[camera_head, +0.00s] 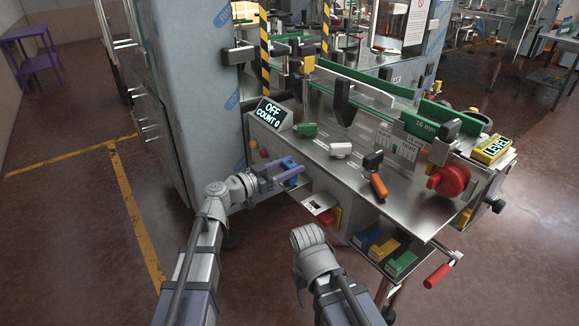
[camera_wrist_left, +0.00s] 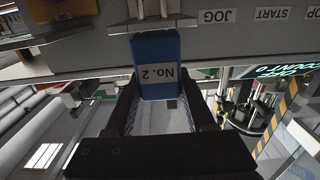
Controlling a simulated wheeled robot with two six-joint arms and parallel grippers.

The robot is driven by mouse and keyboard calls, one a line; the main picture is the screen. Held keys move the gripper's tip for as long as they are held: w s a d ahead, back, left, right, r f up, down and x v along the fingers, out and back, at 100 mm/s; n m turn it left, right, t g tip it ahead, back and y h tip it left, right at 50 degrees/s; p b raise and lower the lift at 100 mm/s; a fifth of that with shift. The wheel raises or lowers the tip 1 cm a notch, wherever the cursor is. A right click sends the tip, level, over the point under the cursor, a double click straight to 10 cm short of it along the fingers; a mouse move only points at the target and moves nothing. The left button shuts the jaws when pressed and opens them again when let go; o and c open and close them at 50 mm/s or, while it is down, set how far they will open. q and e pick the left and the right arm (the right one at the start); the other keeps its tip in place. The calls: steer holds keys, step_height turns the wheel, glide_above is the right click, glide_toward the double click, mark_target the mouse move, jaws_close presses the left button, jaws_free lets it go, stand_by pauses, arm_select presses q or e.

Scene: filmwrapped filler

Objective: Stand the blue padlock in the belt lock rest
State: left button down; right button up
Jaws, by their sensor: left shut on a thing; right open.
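The blue padlock (camera_head: 289,164) is at the front edge of the steel machine, between the fingers of my left gripper (camera_head: 286,174). I cannot tell whether the shackle touches the panel. My right gripper (camera_head: 301,294) is open, low in front of the machine, its fingers mostly hidden by its wrist. I cannot make out the belt lock rest for certain.
The machine top (camera_head: 340,180) carries an "OFF COUNT 0" display (camera_head: 271,114), several levers and an orange handle (camera_head: 378,186). Below its front edge are a small open tray (camera_head: 312,203) and blue, yellow and green boxes (camera_head: 400,263). A red handle (camera_head: 437,276) sticks out at right.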

arm_select(q)
steer(key=shift+f+b, duration=0.3)
stand_by(0.6)
steer(key=shift+c, duration=0.8)
jaws_free()
